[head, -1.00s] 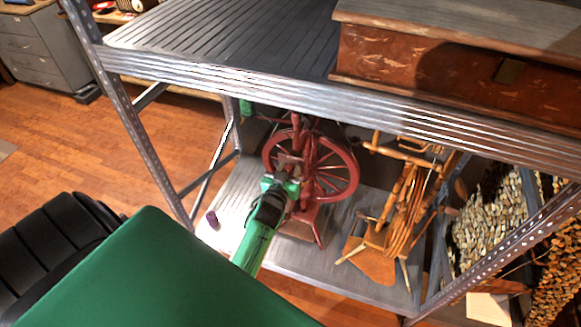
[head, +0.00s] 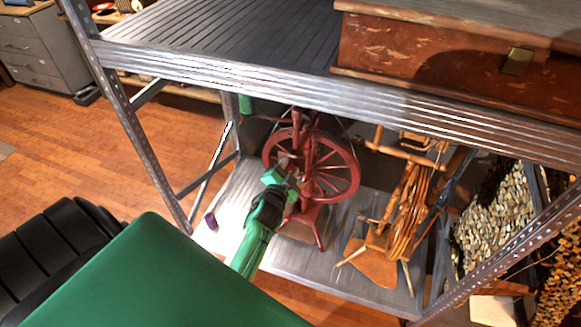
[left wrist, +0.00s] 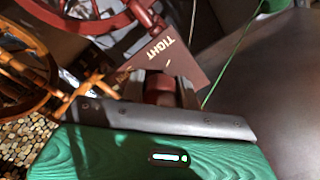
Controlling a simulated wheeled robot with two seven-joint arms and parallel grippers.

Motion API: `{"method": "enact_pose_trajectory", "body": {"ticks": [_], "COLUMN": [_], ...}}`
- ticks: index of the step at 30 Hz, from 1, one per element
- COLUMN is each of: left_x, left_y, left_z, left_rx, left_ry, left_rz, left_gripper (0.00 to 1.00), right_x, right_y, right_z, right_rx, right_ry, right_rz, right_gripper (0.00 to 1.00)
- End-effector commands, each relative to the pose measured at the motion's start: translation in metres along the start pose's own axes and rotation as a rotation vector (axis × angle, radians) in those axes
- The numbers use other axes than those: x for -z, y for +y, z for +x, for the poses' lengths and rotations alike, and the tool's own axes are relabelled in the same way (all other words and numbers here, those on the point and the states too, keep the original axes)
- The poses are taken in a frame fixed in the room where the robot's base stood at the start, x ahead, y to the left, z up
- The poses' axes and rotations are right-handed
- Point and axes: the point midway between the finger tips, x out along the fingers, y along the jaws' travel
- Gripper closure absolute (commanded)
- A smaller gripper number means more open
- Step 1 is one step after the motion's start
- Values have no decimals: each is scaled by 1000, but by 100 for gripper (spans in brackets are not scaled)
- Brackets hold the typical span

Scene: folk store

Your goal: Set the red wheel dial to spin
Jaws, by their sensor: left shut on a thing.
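A red spinning wheel (head: 340,170) stands upright on the lower metal shelf. My left gripper (head: 289,172) reaches in to the front of its frame, left of the wheel hub. In the left wrist view a dark red plate (left wrist: 170,50) bears the word TIGHT, upside down in the picture. The gripper is shut on the dial; the contact itself is mostly hidden. My right gripper is not in view.
A wooden spinning wheel (head: 405,205) stands close on the right on the same shelf (head: 285,258). The upper shelf (head: 220,75) hangs over the work area and carries a red-brown chest (head: 430,62). A small purple object (head: 210,221) stands near the shelf's left edge.

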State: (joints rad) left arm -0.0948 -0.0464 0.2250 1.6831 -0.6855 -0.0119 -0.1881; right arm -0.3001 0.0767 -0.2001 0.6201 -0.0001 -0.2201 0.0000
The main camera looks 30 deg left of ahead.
Motion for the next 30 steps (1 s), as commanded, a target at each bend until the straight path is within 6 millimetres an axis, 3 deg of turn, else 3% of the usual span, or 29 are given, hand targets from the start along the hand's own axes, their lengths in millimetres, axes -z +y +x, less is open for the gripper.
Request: {"method": "enact_pose_trajectory", "body": {"ticks": [30], "left_x": [0], "left_y": [1], "left_z": [0], "left_rx": [0], "left_ry": [2], "left_rz": [888], "left_gripper": [92], "right_x": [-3], "right_y": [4], "right_z": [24], "right_rx": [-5], "right_ry": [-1], "right_rz": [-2], "right_gripper": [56]}}
